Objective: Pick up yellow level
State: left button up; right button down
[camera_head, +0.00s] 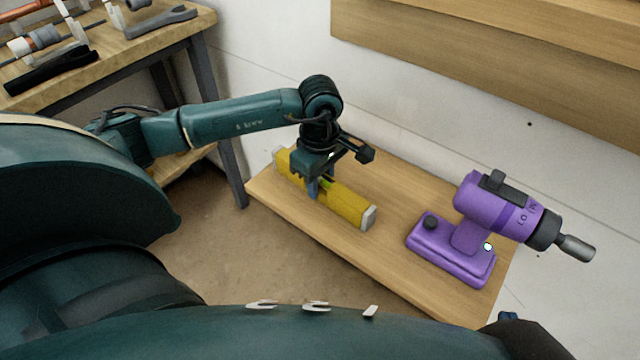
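Only a small dark part at the bottom right may be my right arm; my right gripper is not in view.
A purple drill (490,215) stands on the board to the right of the level, with bare wood between them. A workbench (140,57) with several tools is at the upper left. A wooden shelf (480,60) runs along the white wall behind.

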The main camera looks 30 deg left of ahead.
pick_arm(q)
grip_shut()
pick_arm(e)
jog(key=shift+r, duration=0.1)
pick_arm(q)
jog(key=shift+r, duration=0.15)
jog(key=shift+r, duration=0.35)
notch_tip(320, 180, up, 9)
jog(key=shift+r+p, duration=0.1)
jog(key=shift+p, duration=0.95)
pick_arm(e)
jog(key=shift+s+d+m+g, duration=0.25)
jog(key=shift+s+g, duration=0.2)
jog(key=shift+g, duration=0.35)
